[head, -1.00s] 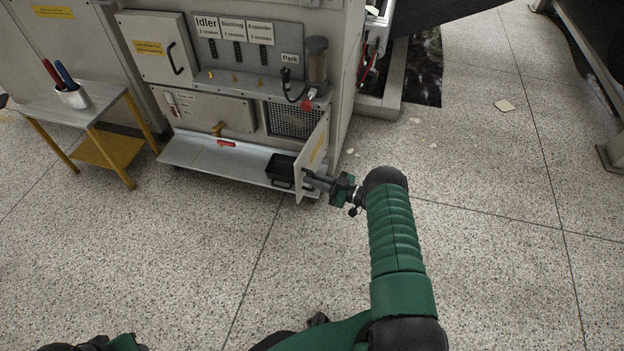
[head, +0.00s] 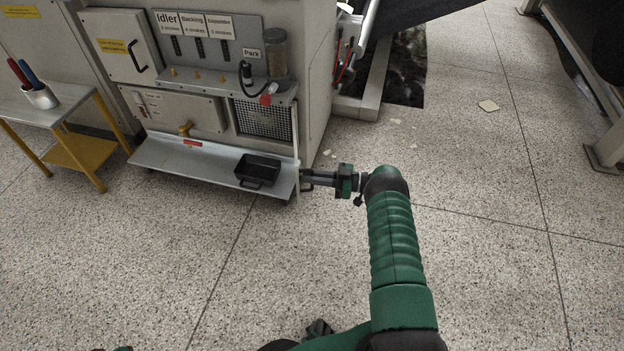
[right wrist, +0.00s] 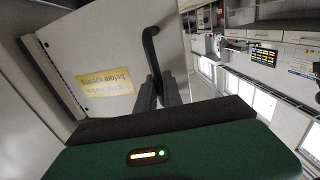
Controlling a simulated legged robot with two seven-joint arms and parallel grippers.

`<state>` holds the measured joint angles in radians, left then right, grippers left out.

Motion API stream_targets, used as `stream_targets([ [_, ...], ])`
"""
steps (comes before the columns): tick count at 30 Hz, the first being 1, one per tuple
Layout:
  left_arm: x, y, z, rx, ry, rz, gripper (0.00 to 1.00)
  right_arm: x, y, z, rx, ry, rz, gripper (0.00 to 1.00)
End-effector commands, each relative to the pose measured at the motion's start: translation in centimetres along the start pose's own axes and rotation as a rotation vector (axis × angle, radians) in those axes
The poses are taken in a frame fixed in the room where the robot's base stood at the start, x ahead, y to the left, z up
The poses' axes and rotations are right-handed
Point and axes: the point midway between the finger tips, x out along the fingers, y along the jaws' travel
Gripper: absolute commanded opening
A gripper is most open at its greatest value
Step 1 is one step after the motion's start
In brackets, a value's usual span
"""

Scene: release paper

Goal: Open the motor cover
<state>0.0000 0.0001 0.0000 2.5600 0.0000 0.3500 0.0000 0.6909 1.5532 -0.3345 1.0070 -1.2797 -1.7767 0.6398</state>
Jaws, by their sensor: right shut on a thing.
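The motor cover is a pale hinged door (head: 296,150) at the lower right of the machine front. It stands swung out and shows almost edge-on in the head view. In the right wrist view its face (right wrist: 105,65) carries a yellow label, and a black bar handle (right wrist: 151,50) stands off it. My right gripper (head: 307,180) is at the door's outer edge, shut on the handle; its fingers (right wrist: 160,95) meet the handle's lower part in the wrist view. The mesh grille (head: 264,119) behind the door is exposed.
A shelf (head: 180,158) with a black tray (head: 257,171) runs below the opening, left of the door. A small table (head: 50,112) with a pen cup (head: 42,97) stands at the left.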

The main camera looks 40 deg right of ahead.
Motion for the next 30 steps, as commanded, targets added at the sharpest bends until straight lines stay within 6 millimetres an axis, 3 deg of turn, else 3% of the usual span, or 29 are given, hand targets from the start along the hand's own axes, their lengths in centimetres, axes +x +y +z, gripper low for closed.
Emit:
stream_targets([
  [8, 0.0, 0.0, 0.0, 0.000, 0.000, 0.000, 0.36, -0.1, 0.0, 0.1, 0.003, -0.001, 0.002, 0.00],
  [9, 0.0, 0.0, 0.0, 0.000, 0.000, 0.000, 0.36, -0.1, 0.1, 0.1, 0.003, -0.001, 0.002, 0.16],
  [10, 0.0, 0.0, 0.0, 0.000, 0.000, 0.000, 0.36, -0.1, 0.1, 0.1, 0.002, -0.001, 0.002, 0.20],
  [20, -0.2, 0.0, 0.0, 0.000, 0.000, 0.000, 0.36, -0.3, 0.1, 0.0, 0.001, 0.000, 0.002, 0.20],
  [23, -0.7, 0.0, -0.2, 0.000, 0.000, 0.000, 0.36, -1.5, 0.1, -0.1, 0.002, 0.000, 0.003, 0.20],
  [30, -2.2, 0.0, -0.5, 0.000, 0.000, 0.000, 0.36, -8.1, 0.1, 0.0, 0.001, 0.000, 0.005, 0.20],
])
